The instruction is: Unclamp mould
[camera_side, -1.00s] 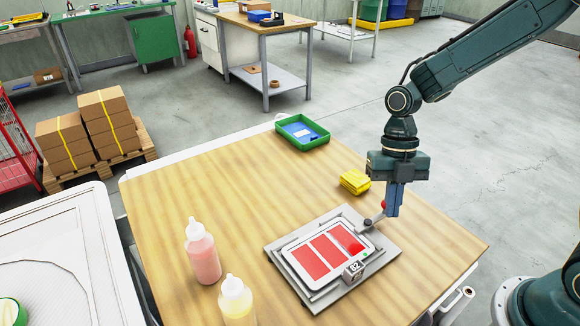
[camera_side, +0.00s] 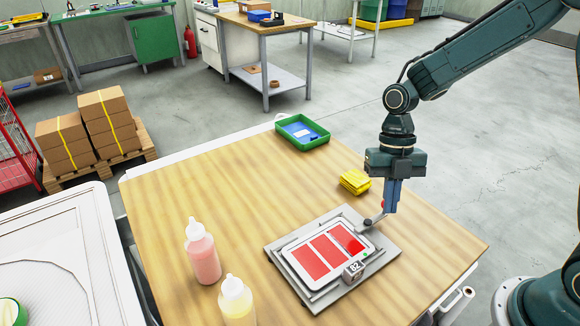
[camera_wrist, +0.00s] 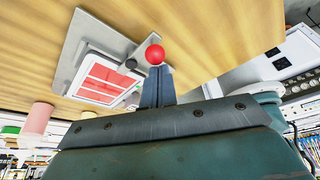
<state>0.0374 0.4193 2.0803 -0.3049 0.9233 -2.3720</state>
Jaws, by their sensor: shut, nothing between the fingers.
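The mould (camera_side: 320,255) is a white tray with three red-filled cavities, lying on a grey plate (camera_side: 378,262) on the wooden table. It also shows in the wrist view (camera_wrist: 102,80). A clamp lever (camera_side: 376,219) reaches from the plate's right side towards my gripper. Its red ball knob (camera_wrist: 155,54) is just beyond my fingertips in the wrist view; whether they touch cannot be told. My gripper (camera_side: 390,210) points down beside the plate's back right edge, with its fingers together and empty. In the side view the fingers hide most of the knob.
A yellow folded cloth (camera_side: 355,181) lies behind the plate, close to my gripper. A green tray (camera_side: 302,132) stands at the table's back. A pink bottle (camera_side: 202,255) and a yellow bottle (camera_side: 236,300) stand front left. The table's left middle is clear.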

